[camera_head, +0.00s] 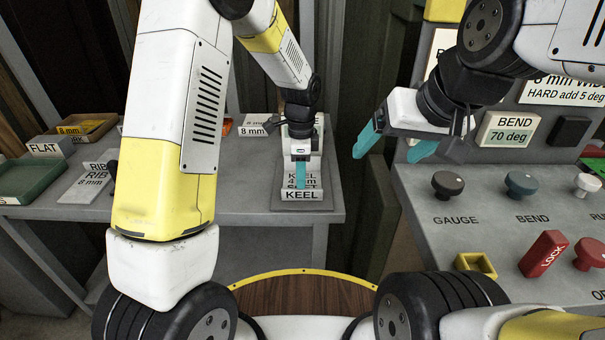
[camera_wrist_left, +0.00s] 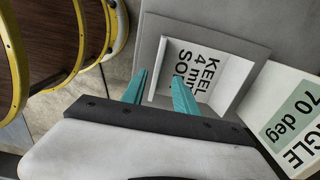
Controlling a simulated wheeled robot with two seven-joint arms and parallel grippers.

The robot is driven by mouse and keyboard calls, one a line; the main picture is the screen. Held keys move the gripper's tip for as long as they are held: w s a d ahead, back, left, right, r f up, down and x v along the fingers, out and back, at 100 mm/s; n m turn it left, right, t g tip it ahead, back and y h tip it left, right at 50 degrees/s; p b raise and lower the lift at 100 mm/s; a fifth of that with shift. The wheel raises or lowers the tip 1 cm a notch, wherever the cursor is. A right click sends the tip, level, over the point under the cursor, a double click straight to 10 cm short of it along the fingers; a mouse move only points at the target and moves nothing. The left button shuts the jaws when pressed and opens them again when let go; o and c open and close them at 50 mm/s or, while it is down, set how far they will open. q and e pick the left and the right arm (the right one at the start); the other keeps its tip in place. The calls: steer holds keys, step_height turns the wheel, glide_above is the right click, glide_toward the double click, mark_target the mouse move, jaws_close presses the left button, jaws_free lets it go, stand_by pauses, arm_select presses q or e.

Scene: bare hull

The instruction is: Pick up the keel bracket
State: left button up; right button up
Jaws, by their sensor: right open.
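The keel bracket is a light grey bent plate marked KEEL 4 mm SOFT, with an upright flange (camera_head: 300,195) at its near side. It rests on a grey pad on the bench. In the left wrist view its labelled plate (camera_wrist_left: 205,72) lies flat. My left gripper (camera_head: 301,174) points down over the bracket. In the left wrist view its teal fingers (camera_wrist_left: 158,92) are apart, with the flange's edge between them and gaps visible. Whether a finger touches the flange is unclear. My right gripper (camera_head: 392,146) is open and empty, above the control panel's left edge.
A sign reading 70 deg (camera_wrist_left: 292,120) stands close beside the pad. Rib plates (camera_head: 88,183) and a green tray (camera_head: 30,182) lie on the bench's left. The control panel (camera_head: 490,250) with knobs and a red LOCK block (camera_head: 543,253) is at right.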

arm_select(q)
steer(key=f, duration=0.5)
steer(key=shift+s+d+f, duration=0.15)
steer(key=shift+s, duration=0.1)
steer(key=shift+c, duration=0.2)
jaws_close()
stand_by(1.0)
